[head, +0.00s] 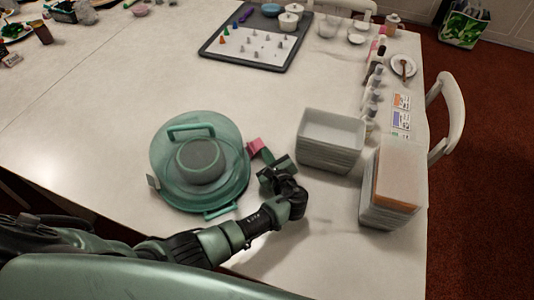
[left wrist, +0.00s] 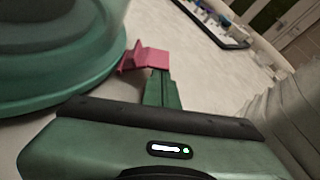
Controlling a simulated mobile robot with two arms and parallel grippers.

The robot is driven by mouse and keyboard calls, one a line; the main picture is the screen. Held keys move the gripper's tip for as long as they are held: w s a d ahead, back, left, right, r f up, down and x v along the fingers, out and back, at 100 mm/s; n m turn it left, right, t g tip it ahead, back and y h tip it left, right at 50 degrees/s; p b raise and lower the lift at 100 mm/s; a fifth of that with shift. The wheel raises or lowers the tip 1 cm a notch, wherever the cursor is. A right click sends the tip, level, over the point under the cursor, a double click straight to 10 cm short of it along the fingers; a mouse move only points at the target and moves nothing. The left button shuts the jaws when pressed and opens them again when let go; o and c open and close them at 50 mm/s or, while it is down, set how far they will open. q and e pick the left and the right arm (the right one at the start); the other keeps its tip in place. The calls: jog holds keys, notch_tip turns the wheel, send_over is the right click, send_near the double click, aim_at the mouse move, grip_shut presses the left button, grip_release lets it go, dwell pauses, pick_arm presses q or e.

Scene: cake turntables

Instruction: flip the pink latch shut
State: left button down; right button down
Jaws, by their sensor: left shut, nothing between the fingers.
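The pink latch (head: 255,147) sticks out from the right side of a round, translucent green cake carrier (head: 160,150). In the left wrist view the latch (left wrist: 148,59) shows at the edge of the carrier (left wrist: 60,85), tilted outward from it. My left gripper (head: 268,157) is shut and empty, its fingertips close to the outer right side of the latch. The green fingers (left wrist: 162,80) also show in the left wrist view just below the latch; I cannot tell whether they touch it. My right gripper is in neither view.
A stack of clear containers (head: 330,142) stands just right of my gripper, with another stack (head: 394,185) farther right. Several small bottles line the table's right side. A dark tray (head: 222,50) lies at the back. The table left of the carrier is clear.

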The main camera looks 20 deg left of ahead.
pick_arm(q)
jog(key=shift+s+a+r+n+t+h+b, duration=0.3)
jog(key=shift+r+n+t+b, duration=0.15)
jog(key=shift+n, duration=0.55)
jog(key=n+b, duration=0.1)
jog(key=n+t+b, duration=0.1)
jog(key=shift+s+a+r+n, duration=0.3)
jog(key=shift+s+a+r, duration=0.1)
jog(key=shift+s+a+r+n+t+h+b, duration=0.2)
jog(key=shift+r+n+t+h+b, duration=0.15)
jog(key=shift+n+b, duration=0.15)
jog(key=shift+w, duration=0.1)
